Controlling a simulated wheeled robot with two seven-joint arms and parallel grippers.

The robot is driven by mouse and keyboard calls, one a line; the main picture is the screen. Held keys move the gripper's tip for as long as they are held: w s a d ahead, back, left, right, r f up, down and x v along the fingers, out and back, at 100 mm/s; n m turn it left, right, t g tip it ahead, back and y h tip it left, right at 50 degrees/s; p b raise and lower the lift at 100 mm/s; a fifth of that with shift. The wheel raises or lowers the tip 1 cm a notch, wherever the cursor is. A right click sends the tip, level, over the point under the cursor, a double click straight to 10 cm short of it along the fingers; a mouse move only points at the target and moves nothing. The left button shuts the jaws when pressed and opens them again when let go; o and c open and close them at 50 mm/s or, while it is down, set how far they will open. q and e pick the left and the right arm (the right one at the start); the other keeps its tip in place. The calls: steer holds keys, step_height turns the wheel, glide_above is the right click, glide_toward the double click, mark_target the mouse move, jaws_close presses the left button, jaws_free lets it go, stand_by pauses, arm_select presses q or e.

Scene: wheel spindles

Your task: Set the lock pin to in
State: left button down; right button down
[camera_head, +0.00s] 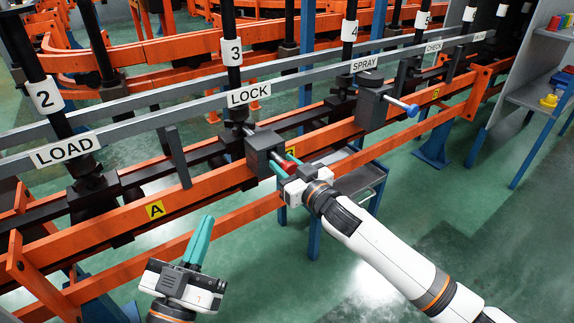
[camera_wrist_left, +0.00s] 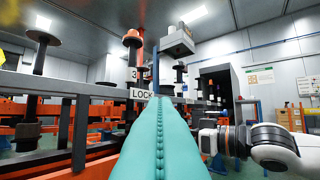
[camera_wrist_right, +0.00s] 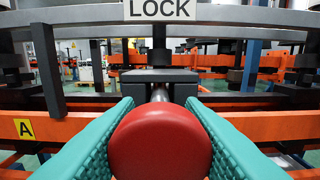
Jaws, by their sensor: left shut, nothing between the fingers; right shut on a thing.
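The lock pin has a round red knob (camera_wrist_right: 160,143) and a metal shaft (camera_wrist_right: 160,94) that runs into a dark grey block (camera_head: 261,153) on the orange rail, below the LOCK sign (camera_head: 248,95). In the head view the red knob (camera_head: 287,166) stands a little out from the block. My right gripper (camera_head: 284,165) is shut on the red knob, with a teal finger on each side in the right wrist view. My left gripper (camera_head: 208,220) is shut and empty, apart from the rail at the lower left; its teal fingers meet in the left wrist view (camera_wrist_left: 160,110).
A second grey block with a blue-knobbed pin (camera_head: 404,105) sits further right on the rail. The LOAD sign (camera_head: 64,150) and numbered spindles stand along the line. A grey cart (camera_head: 362,180) stands behind my right gripper. Open green floor lies in front.

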steer(key=c, duration=1.2)
jaws_free()
steer(key=shift+w+r, duration=0.1)
steer(key=shift+o, duration=1.3)
steer(key=shift+w+a, duration=0.1)
steer(key=shift+a, duration=0.05)
arm_select(q)
steer(key=shift+w+a, duration=0.1)
steer(key=shift+w, duration=0.05)
arm_select(e)
steer(key=shift+s+d, duration=0.3)
steer(key=shift+s, duration=0.05)
arm_select(q)
step_height(320, 180, down, 10)
steer(key=a+g+y+p, duration=0.1)
steer(key=g+y+p, duration=0.1)
steer(key=g, duration=0.5)
steer(key=shift+a+y+p, duration=0.3)
steer(key=shift+p, duration=0.1)
arm_select(e)
steer(key=v, duration=1.1)
steer(key=shift+s, duration=0.1)
